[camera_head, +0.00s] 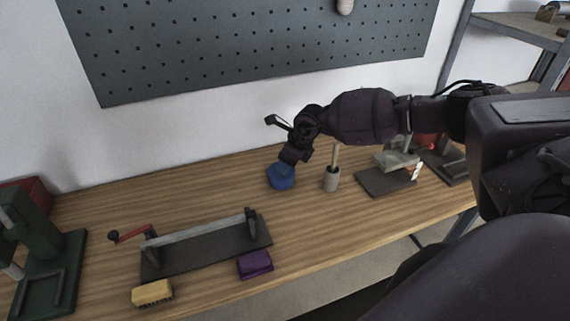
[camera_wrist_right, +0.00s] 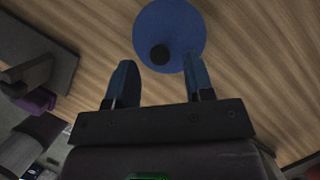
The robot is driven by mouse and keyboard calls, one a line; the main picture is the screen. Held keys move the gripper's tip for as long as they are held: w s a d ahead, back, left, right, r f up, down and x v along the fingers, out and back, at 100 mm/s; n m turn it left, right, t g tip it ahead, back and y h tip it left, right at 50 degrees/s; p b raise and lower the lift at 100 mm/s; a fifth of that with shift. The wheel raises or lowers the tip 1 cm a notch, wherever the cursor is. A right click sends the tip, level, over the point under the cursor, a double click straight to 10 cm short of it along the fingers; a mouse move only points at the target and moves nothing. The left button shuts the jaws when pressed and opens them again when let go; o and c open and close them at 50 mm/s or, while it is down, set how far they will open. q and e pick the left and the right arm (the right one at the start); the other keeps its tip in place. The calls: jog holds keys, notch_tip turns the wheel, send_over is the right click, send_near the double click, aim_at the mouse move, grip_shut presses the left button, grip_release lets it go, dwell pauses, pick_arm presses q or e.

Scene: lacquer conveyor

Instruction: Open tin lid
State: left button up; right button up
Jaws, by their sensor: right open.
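A round blue tin (camera_head: 281,179) stands on the wooden bench, left of a grey pot. In the right wrist view its blue lid (camera_wrist_right: 185,22) shows as a disc with a dark round knob (camera_wrist_right: 160,54). My right gripper (camera_head: 287,168) is over the tin, pointing down. In the right wrist view my right gripper (camera_wrist_right: 160,82) is open, with its two blue fingers apart and the knob roughly between their tips. I see nothing held in it. I cannot tell whether the fingers touch the lid. My left gripper is not in view.
The grey pot (camera_head: 331,180) with a wooden handle stands close right of the tin. A dark fixture with a red crank (camera_head: 205,246), a purple block (camera_head: 255,264) and a yellow brush (camera_head: 152,293) lie in front. The bench (camera_head: 215,196) left of the tin is clear.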

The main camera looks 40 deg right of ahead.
jog(key=shift+x, duration=0.8)
grip_shut()
